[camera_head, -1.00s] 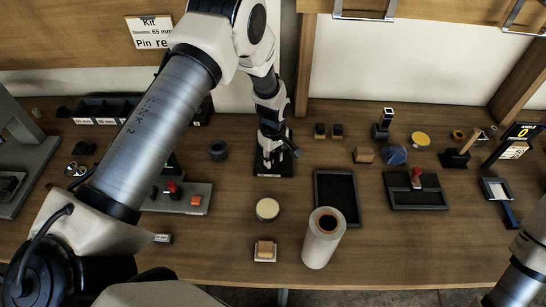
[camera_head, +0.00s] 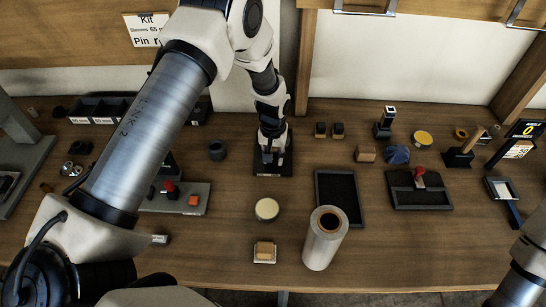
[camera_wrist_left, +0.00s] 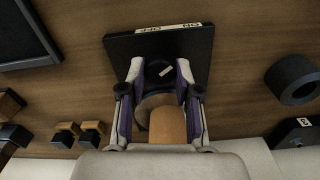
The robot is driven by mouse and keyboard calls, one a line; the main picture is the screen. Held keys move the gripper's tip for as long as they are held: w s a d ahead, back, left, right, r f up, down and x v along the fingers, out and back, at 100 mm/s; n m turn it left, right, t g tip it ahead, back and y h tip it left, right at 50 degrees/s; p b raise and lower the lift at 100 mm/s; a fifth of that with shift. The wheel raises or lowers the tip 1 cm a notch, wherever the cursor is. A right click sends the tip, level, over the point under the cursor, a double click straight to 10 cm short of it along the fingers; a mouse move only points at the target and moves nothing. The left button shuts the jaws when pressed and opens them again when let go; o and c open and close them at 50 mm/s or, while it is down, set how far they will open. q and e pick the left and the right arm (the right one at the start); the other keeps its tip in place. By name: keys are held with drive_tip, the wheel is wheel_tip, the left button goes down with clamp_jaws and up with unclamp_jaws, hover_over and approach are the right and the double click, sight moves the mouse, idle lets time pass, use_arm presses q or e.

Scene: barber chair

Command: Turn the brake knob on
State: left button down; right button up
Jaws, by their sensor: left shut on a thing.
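The brake knob unit is a black square plate (camera_head: 272,170) at the back middle of the table. In the left wrist view the plate (camera_wrist_left: 196,58) bears a pale label (camera_wrist_left: 168,28) with ON and OFF, upside down there. A dark round knob (camera_wrist_left: 158,70) with a white mark is on it. My left gripper (camera_head: 271,155) reaches down over the plate. In the wrist view its fingers (camera_wrist_left: 159,88) stand on either side of the knob, shut on it. A tan cylinder (camera_wrist_left: 167,126) shows nearer the camera, between the fingers. My right gripper is out of view.
A dark ring (camera_head: 217,150) stands left of the plate. A black tray (camera_head: 340,197) is to its right. A round pale-topped thing (camera_head: 266,209) and a tall roll (camera_head: 323,240) stand in front. Bare wood surrounds the plate's front.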

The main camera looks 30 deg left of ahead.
use_arm(q)
drive_tip(key=m, duration=0.3)
drive_tip(key=shift+f+m+b, duration=0.1)
drive_tip(key=shift+m+b, duration=0.2)
drive_tip(key=shift+m, duration=1.8)
drive_tip(key=c, duration=0.8)
unclamp_jaws()
wheel_tip(320, 180, up, 12)
